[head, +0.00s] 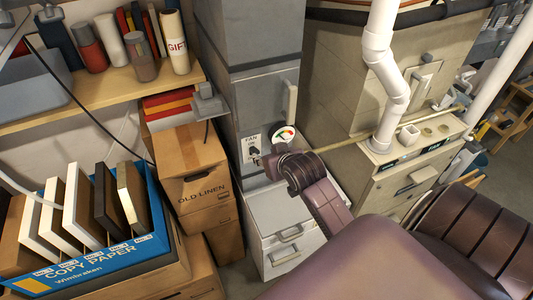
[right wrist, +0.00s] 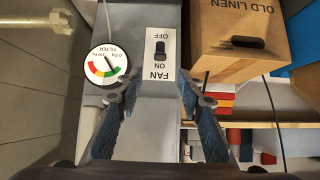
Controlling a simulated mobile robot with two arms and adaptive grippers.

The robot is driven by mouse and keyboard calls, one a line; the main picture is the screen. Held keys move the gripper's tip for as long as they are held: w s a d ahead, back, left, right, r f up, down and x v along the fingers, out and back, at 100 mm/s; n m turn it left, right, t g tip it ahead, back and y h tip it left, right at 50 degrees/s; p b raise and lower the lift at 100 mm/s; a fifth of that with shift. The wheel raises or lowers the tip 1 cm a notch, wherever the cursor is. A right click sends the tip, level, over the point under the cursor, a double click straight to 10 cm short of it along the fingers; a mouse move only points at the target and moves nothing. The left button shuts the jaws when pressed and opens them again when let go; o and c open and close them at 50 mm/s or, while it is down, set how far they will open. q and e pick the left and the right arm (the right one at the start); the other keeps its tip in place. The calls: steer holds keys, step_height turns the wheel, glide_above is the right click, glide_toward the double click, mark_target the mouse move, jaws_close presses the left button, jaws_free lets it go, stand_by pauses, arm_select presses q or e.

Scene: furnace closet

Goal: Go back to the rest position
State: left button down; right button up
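The fan switch (right wrist: 160,48) is a black rocker on a white plate marked FAN, ON and OFF, upside down in the right wrist view. Its plate (head: 251,148) also shows in the head view on the grey cabinet front. Which way the rocker is set I cannot tell. My right gripper (right wrist: 158,84) is open and empty, its two blue-grey fingers spread wide in front of the panel, below the plate in the wrist view. In the head view my right wrist hides most of it.
A round filter gauge (right wrist: 107,64) sits beside the switch plate. An OLD LINEN box (head: 191,165) and a blue COPY PAPER box (head: 100,262) stand left. A shelf (head: 115,88) holds bottles and books. White pipe (head: 382,62) and a beige unit (head: 340,85) are at right.

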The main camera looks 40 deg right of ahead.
stand_by(0.3)
steer(key=s+a+f+n+g+y, duration=0.1)
steer(key=s+a+f+n+g, duration=0.1)
steer(key=s+a, duration=0.45)
steer(key=s+a+f+n+g+y, duration=0.1)
steer(key=s+a+f+g, duration=0.25)
steer(key=s, duration=0.65)
steer(key=s+a+f+n+g+y, duration=0.1)
steer(key=s+a+n, duration=0.1)
steer(key=s+a, duration=0.5)
step_height(320, 180, down, 32)
steer(key=s+d+g+b, duration=0.1)
steer(key=s+d+b, duration=0.1)
steer(key=b, duration=0.5)
steer(key=s+d+f+g+b, duration=0.1)
steer(key=s+f+b, duration=0.2)
steer(key=s+f, duration=0.6)
steer(key=s+d+f+b, duration=0.2)
steer(key=s+f+b, duration=0.2)
steer(key=s+f, duration=0.5)
step_height(320, 180, down, 7)
steer(key=shift+s+f+g+h, duration=0.2)
steer(key=shift+g+h, duration=0.1)
steer(key=shift+g, duration=0.05)
